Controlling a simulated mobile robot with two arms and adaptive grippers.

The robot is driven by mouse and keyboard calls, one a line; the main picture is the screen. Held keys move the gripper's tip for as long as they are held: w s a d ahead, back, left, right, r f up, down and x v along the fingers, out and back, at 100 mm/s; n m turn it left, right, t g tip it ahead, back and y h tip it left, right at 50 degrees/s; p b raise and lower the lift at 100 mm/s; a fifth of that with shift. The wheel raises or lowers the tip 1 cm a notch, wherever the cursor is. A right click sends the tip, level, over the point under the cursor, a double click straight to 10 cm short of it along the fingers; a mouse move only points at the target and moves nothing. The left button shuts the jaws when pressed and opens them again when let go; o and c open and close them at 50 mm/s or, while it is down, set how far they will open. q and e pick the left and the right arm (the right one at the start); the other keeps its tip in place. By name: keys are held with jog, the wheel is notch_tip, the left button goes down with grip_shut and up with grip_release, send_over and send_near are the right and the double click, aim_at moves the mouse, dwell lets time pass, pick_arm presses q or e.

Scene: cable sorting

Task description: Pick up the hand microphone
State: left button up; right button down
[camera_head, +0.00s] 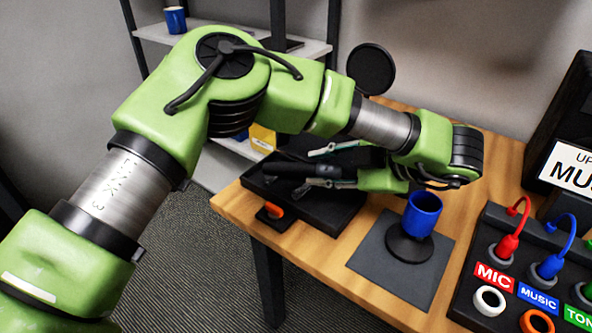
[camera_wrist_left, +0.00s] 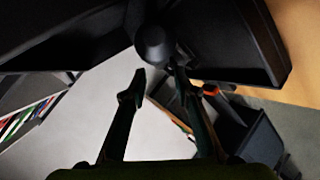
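The hand microphone (camera_head: 284,168) is a dark, rod-like thing at the black tray on the wooden table. In the left wrist view its rounded dark end (camera_wrist_left: 155,46) shows just past the fingertips. My left gripper (camera_head: 311,168) reaches back towards the left over the tray, its two fingers apart on either side of the microphone's line. The left wrist view also shows the two fingers (camera_wrist_left: 158,85) spread with a gap. I cannot tell whether either finger touches the microphone. Part of it is hidden between the fingers. My right gripper is in no view.
The black tray (camera_head: 335,218) lies near the table's left edge, with an orange-topped piece (camera_head: 272,211) beside it. A blue cup (camera_head: 423,212) stands on a grey mat (camera_head: 378,255). A panel (camera_head: 470,300) with coloured plugs and cables fills the right. Shelving stands behind.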

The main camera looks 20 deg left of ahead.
aim_at(304, 168)
pick_arm(q)
jog(key=shift+b+x, duration=0.4)
jog(key=shift+x, duration=3)
jog(key=shift+w+d, duration=0.15)
grip_shut()
